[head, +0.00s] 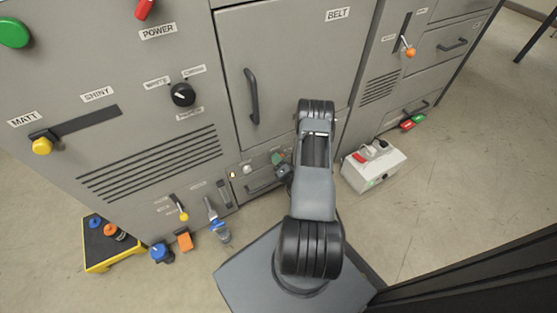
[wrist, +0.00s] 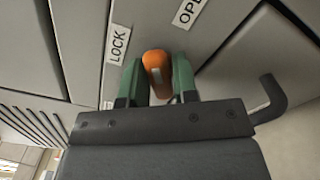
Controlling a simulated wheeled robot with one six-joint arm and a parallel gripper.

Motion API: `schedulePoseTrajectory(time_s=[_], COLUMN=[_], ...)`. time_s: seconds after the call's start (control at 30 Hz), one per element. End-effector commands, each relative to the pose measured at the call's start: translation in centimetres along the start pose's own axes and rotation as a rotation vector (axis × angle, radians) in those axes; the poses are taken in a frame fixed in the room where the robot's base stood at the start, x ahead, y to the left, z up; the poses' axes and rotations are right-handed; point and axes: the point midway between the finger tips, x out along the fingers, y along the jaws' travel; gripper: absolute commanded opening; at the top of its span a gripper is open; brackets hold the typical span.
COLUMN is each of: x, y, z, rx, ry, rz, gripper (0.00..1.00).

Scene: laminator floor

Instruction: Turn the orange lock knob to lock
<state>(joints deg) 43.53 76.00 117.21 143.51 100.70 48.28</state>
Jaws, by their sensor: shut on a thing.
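The orange lock knob (wrist: 157,68) is on the grey cabinet front in the wrist view, between a LOCK label (wrist: 118,44) on its left and an OPEN label, partly cut off, (wrist: 188,12) on its upper right. My gripper (wrist: 158,80) has its green fingers on both sides of the knob and is shut on it. A pale mark shows on the knob's face. In the head view my gripper (head: 280,164) is low at the cabinet front, below the BELT door (head: 290,70). The knob is hidden there behind my gripper and arm.
A dark door handle (head: 252,97) sticks out above my gripper; a dark handle (wrist: 270,98) is close on the right in the wrist view. A white box (head: 374,170) stands on the floor to the right. A black-and-yellow platform (head: 105,245) is at the lower left.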

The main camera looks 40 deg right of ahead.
Motion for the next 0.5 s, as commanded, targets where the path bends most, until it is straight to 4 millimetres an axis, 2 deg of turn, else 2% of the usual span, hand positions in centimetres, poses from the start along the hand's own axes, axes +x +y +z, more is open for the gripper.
schedulePoseTrajectory(time_s=[0.5], x=[-0.04], y=[0.04], z=[-0.06], rx=[-0.489], ry=[0.001], rz=[-0.001], gripper=[0.04])
